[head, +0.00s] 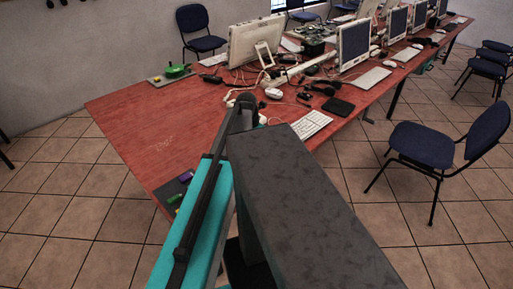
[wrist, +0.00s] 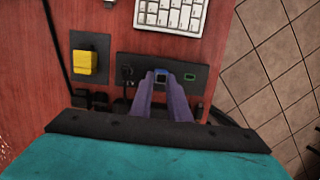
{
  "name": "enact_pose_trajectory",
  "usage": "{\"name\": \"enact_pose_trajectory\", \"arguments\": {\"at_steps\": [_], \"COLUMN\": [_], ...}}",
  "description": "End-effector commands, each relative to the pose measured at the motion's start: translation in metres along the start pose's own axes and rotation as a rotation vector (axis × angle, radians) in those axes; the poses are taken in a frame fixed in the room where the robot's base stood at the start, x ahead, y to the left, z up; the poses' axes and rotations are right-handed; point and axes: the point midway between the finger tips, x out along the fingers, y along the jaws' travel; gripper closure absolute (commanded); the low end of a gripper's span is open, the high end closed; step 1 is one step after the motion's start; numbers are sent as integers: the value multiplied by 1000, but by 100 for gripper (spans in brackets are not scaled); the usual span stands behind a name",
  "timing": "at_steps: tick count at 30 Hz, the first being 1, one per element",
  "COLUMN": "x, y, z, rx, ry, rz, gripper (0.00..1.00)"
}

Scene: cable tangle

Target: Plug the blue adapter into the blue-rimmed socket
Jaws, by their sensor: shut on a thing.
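In the wrist view my gripper (wrist: 160,76) points at a dark socket panel (wrist: 141,62) on the red table. Its two purple-grey fingers are shut on a small blue piece with a dark middle, the blue adapter (wrist: 160,73). The adapter is over the middle of the panel, where the blue-rimmed socket cannot be told apart from it. I cannot tell whether the adapter touches the panel or is inside a socket. A green-rimmed socket (wrist: 190,77) shows to its right. In the head view my arm hides the gripper.
A yellow block (wrist: 83,62) sits on a dark plate left of the panel, with a black cable nearby. A white keyboard (wrist: 170,15) lies beyond the panel. Small black blocks (wrist: 99,98) lie nearer my gripper. The table's edge is to the right.

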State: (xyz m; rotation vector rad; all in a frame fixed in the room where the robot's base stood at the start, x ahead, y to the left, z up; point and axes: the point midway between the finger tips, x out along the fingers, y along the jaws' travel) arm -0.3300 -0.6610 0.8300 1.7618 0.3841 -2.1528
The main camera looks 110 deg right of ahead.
Motion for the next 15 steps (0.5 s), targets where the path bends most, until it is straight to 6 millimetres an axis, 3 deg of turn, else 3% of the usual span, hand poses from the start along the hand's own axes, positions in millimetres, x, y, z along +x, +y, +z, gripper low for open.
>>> {"name": "enact_pose_trajectory", "arguments": {"at_steps": [5, 6, 9, 15], "x": [2, 2, 2, 2], "y": [0, 0, 0, 0], "z": [-1, -1, -1, -1], "rx": [0, 0, 0, 0], "ry": [2, 2, 2, 1], "rz": [-1, -1, -1, -1], "gripper": [100, 78, 62, 62]}}
